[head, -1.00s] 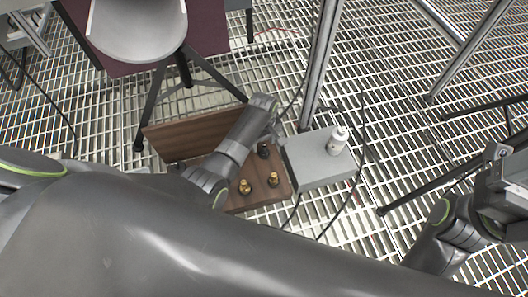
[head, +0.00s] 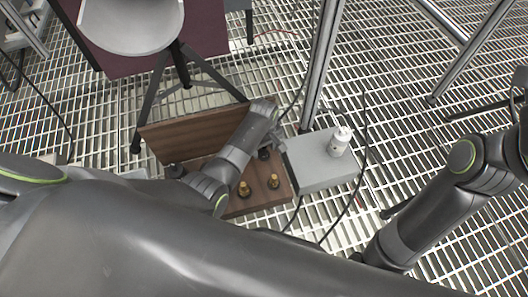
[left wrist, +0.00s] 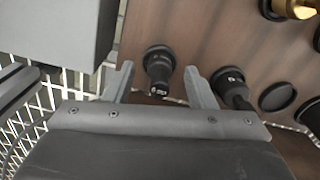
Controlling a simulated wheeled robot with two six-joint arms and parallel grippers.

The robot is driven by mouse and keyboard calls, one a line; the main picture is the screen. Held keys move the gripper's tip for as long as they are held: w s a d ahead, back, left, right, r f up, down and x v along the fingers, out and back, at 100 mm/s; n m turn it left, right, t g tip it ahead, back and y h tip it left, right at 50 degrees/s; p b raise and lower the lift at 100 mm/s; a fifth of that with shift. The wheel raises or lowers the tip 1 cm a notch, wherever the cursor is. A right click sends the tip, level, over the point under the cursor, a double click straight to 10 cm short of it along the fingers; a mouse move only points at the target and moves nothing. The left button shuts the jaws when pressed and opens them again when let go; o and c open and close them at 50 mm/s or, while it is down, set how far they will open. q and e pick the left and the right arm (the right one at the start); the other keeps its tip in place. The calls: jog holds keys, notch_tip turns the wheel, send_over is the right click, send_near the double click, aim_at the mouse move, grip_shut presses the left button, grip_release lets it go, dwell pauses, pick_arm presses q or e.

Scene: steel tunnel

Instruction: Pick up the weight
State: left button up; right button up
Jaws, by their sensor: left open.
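Several small weights stand on a brown wooden board (head: 240,205), two of them brass (head: 244,189) (head: 273,181). A black weight (head: 264,153) stands at its far right part, beside my left gripper (head: 279,143). In the left wrist view, the open left gripper (left wrist: 159,78) has a black knobbed weight (left wrist: 158,62) between and just beyond its fingertips; contact cannot be told. A second black weight (left wrist: 232,88) stands close beside the right-hand finger. Part of a brass weight (left wrist: 293,8) shows at the top right. My right gripper is out of view; only its arm shows.
A grey box (head: 315,172) with a white bottle (head: 339,143) on it adjoins the board's right side. A wooden panel (head: 190,128) rises behind the board. A metal post (head: 322,65) stands behind the box. Black cables run over the grating floor.

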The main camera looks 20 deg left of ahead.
pick_arm(q)
grip_shut()
dwell(0.3)
jog(key=shift+r, duration=0.2)
